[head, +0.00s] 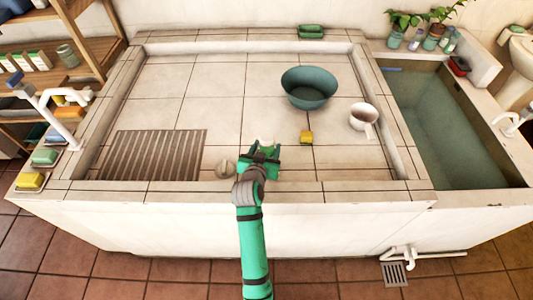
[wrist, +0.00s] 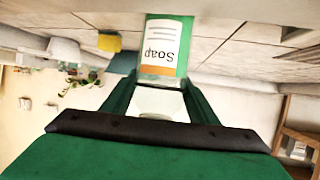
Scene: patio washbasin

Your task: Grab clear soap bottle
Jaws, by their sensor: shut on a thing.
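The soap bottle (wrist: 163,48) shows in the wrist view, with a white label reading "Soap" upside down, an orange band and green along its side. My gripper (wrist: 158,92) is shut on it, with a green finger on each side. In the head view my gripper (head: 263,158) is over the front of the tiled basin floor, and a small pale part of the bottle (head: 267,142) shows just beyond the fingers. The rest of the bottle is hidden there by the gripper. I cannot tell whether the bottle touches the tiles.
A yellow sponge (head: 306,137), a teal bowl (head: 309,88) and a white mug (head: 363,120) stand to the right. A round beige object (head: 225,169) lies just left of my gripper. A slatted grate (head: 153,156) is further left. The basin's raised front edge (head: 330,187) runs below my gripper.

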